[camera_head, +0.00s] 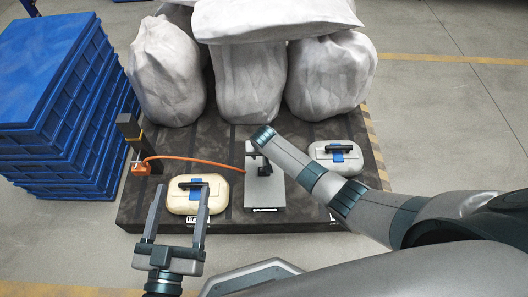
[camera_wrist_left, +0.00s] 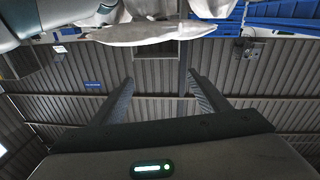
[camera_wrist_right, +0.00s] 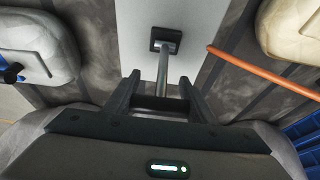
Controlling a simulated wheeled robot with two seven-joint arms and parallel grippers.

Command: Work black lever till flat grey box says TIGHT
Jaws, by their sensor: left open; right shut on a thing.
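In the right wrist view the grey box (camera_wrist_right: 139,55) has a black socket with a metal rod. The black lever (camera_wrist_right: 160,103) ends between the fingers of my right gripper (camera_wrist_right: 161,92), which is shut on it. In the head view my right gripper (camera_head: 261,158) hides most of the lever. My left gripper (camera_head: 181,188) is open and empty, in front of the cream case in the picture.
An orange hose (camera_head: 190,159) runs from the grey box to a dark post (camera_head: 131,135). A cream case (camera_head: 180,202) stands left, a pale grey case (camera_head: 321,154) right. White sacks (camera_head: 250,80) are piled behind on the platform (camera_head: 230,131). Blue crates (camera_head: 60,100) stand left.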

